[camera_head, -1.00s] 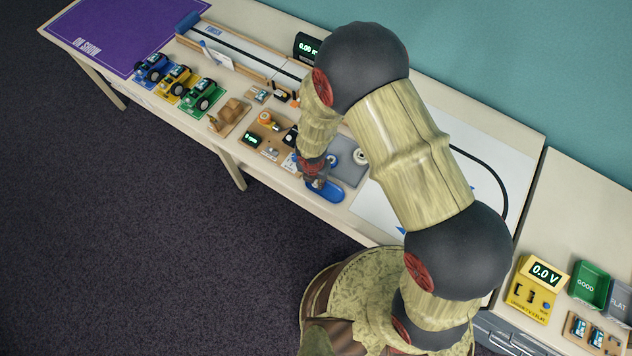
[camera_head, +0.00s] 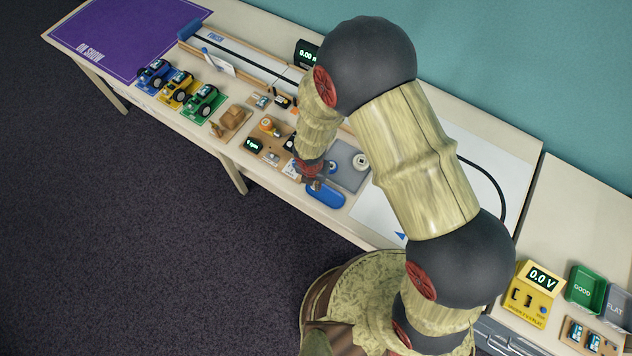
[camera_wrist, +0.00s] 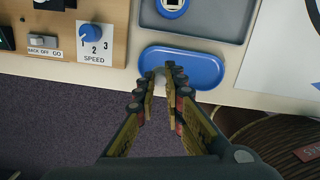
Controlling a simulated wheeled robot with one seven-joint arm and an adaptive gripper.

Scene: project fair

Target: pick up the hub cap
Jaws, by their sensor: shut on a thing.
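My gripper (camera_wrist: 164,76) is over the blue oval tray (camera_wrist: 198,71) at the table's front edge. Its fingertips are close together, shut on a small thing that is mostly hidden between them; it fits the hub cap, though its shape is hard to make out. In the head view my gripper (camera_head: 314,181) hangs over the near left part of the blue tray (camera_head: 328,198). The visible part of the tray is bare.
A grey plate (camera_head: 352,178) with round parts lies behind the tray. A wooden board with a speed dial (camera_wrist: 91,34) stands close on the left. Small cars (camera_head: 204,101) are further left. A white sheet (camera_head: 380,217) lies on the right.

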